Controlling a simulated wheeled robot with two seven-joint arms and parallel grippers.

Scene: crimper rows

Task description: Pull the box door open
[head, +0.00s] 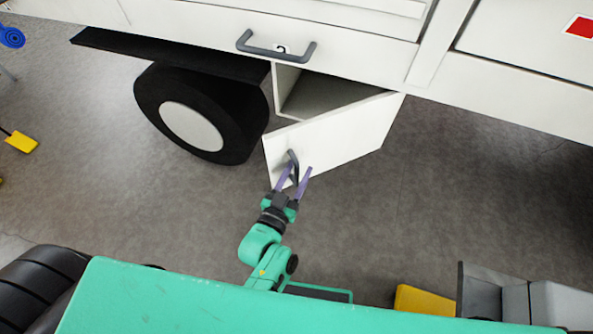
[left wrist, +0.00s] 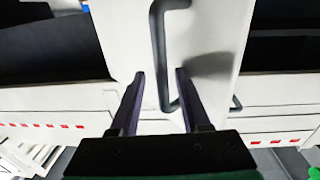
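The white box door (head: 345,135) hangs under the white vehicle body and stands partly open, swung out from its right side. A grey bar handle (head: 293,165) is near its free left edge. My left gripper (head: 300,167) is at this handle, with its two purple fingers apart. In the left wrist view the door (left wrist: 215,35) fills the middle. The handle (left wrist: 158,35) runs between the open fingers (left wrist: 160,72), with gaps beside it; no firm grip shows. The box opening (head: 310,95) shows behind the door. My right gripper is not in view.
A black wheel (head: 190,125) stands left of the door, under a dark fender (head: 165,50). Another grey handle (head: 276,48) sits on the panel above. Grey floor (head: 430,215) is clear right of the door. A yellow block (head: 425,300) lies at lower right.

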